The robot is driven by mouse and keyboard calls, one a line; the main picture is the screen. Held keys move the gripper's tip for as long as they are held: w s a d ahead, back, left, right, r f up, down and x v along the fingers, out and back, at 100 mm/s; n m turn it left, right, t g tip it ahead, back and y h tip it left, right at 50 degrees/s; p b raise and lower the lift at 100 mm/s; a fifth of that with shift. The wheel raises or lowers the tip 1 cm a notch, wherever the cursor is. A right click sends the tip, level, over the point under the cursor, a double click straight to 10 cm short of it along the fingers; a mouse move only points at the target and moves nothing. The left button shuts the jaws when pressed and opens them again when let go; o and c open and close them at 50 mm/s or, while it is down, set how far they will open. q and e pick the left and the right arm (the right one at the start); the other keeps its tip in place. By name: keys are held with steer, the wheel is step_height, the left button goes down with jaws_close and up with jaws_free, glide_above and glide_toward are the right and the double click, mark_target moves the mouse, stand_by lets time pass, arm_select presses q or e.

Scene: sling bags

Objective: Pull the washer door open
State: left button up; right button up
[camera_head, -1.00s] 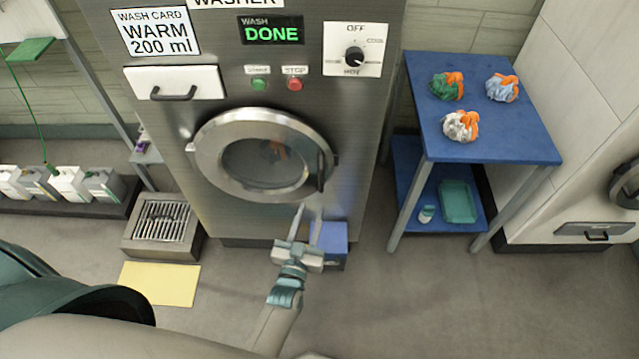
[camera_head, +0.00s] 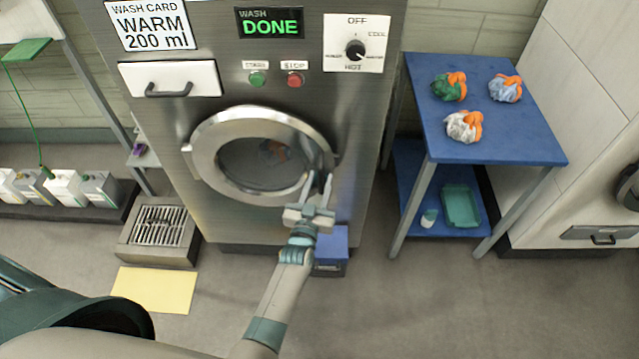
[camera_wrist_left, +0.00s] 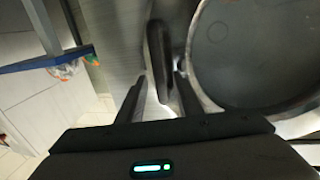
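The washer door (camera_head: 207,150) is a round steel ring with dark glass, and it looks closed against the steel washer front (camera_head: 365,120). My left gripper (camera_head: 319,178) is at the door's right edge, with its two fingers apart and pointing up at the handle. In the head view the fingers largely hide the handle. In the left wrist view the dark bar handle (camera_wrist_left: 157,55) reaches down between the two open fingertips (camera_wrist_left: 160,88), with a gap visible on each side. A coloured bundle shows dimly behind the glass. My right gripper is not in view.
A blue table (camera_head: 500,145) with several cloth bundles stands to the right. A blue box (camera_head: 330,250) sits on the floor below the gripper. A floor grate (camera_head: 160,228) and yellow mat (camera_head: 155,289) lie at the left. The floor at front right is clear.

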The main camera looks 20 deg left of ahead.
arm_select(q)
jaws_close()
steer(key=shift+s, duration=0.15)
